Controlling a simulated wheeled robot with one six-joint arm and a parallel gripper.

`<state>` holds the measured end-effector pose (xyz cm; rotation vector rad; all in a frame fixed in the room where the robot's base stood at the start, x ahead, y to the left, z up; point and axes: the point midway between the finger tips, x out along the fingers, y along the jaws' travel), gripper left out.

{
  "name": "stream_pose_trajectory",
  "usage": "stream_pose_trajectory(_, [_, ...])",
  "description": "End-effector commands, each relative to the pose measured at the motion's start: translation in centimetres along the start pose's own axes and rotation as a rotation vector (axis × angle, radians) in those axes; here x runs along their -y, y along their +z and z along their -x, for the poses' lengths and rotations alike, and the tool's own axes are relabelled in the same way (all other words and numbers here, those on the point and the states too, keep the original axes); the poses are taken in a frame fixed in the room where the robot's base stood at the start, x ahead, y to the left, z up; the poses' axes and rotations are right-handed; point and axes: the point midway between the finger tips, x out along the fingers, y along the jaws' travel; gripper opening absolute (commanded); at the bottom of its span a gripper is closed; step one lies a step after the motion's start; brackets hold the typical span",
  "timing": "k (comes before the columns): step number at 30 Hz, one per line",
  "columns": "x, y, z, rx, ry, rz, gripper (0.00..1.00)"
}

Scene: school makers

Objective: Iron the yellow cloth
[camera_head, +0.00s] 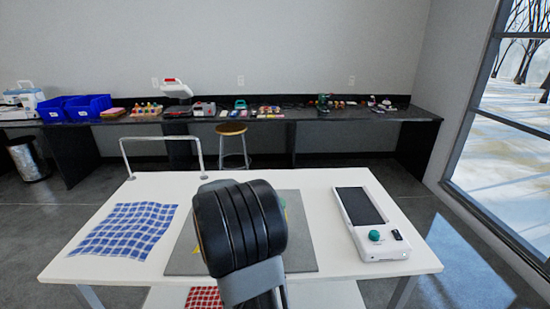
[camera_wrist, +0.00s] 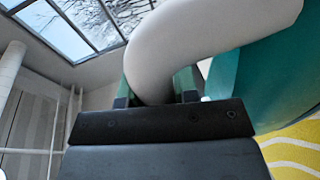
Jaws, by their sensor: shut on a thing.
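In the wrist view my gripper (camera_wrist: 156,92) is shut on the white handle (camera_wrist: 205,28) of an iron with a teal body (camera_wrist: 285,75). The yellow cloth (camera_wrist: 292,153) with white wavy lines shows at the lower right of that view, beside and beyond the iron. In the head view my arm hides the gripper and most of the iron and cloth. I cannot tell whether the iron touches the cloth.
On the white table (camera_head: 345,288), a blue checked cloth (camera_head: 125,229) lies left of the mat. A white device (camera_head: 378,245) with a dark panel and green knob stands right. A red checked cloth (camera_head: 204,298) lies lower, below the table's front edge. A white rail (camera_head: 161,138) rises behind.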

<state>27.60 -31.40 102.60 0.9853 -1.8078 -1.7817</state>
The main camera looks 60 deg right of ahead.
Motion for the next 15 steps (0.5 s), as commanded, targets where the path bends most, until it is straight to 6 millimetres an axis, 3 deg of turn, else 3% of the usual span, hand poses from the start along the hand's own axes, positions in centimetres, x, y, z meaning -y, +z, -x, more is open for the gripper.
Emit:
stream_pose_trajectory(6, [-2.2, -0.2, 0.4, -0.001, 0.002, -0.004, 0.0])
stream_pose_trajectory(15, [-3.9, -0.4, 0.8, -0.002, 0.002, -0.003, 0.0])
